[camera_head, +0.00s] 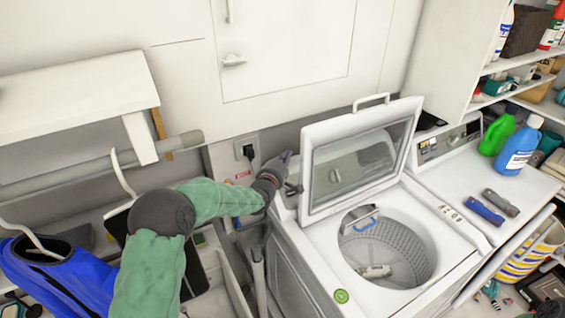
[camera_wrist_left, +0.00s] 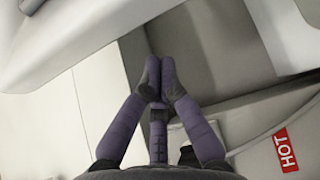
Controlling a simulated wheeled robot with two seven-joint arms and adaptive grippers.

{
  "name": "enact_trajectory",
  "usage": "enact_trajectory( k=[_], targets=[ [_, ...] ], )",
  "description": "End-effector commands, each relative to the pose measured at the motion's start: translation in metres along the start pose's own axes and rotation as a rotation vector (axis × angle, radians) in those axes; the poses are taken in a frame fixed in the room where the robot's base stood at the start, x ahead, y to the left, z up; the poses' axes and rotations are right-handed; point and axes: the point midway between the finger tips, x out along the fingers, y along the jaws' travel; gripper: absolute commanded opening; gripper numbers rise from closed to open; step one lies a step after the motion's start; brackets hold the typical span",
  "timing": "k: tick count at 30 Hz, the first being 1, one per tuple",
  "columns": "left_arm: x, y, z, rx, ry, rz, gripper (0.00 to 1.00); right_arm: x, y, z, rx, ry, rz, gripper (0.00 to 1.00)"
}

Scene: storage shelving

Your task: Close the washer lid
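The washer lid (camera_head: 358,158) stands open, tilted up at the back of the white washer (camera_head: 312,262). It has a white frame, a glass window and a handle (camera_head: 371,101) on its top edge. The round drum (camera_head: 390,255) below is uncovered. My left gripper (camera_head: 287,157) is at the washer's back left corner, just left of the lid. In the left wrist view its purple-grey fingers (camera_wrist_left: 160,75) come together at the tips with nothing visible between them. I cannot tell whether they touch the washer. My right gripper does not show.
A wall outlet with a plug (camera_head: 248,152) is behind my left gripper. A second machine (camera_head: 465,170) stands to the right with a green bottle (camera_head: 496,135) and a blue bottle (camera_head: 518,150) on it. Stocked shelves line the right. A blue garment (camera_head: 65,280) hangs at left.

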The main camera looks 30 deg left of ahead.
Motion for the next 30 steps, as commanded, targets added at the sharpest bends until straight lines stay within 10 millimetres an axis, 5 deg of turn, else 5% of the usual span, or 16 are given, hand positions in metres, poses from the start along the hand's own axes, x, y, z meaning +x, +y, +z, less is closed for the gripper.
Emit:
enact_trajectory(
  k=[3,13,30],
  targets=[
    [0.010,0.000,0.003,-0.001,-0.002,0.000,0.00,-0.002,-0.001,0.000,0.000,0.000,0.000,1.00],
    [-0.013,0.001,0.029,-0.001,-0.002,0.000,0.00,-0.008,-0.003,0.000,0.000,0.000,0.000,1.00],
    [-0.017,-0.001,0.033,0.005,-0.001,0.005,0.00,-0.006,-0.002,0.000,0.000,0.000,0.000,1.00]
  ],
)
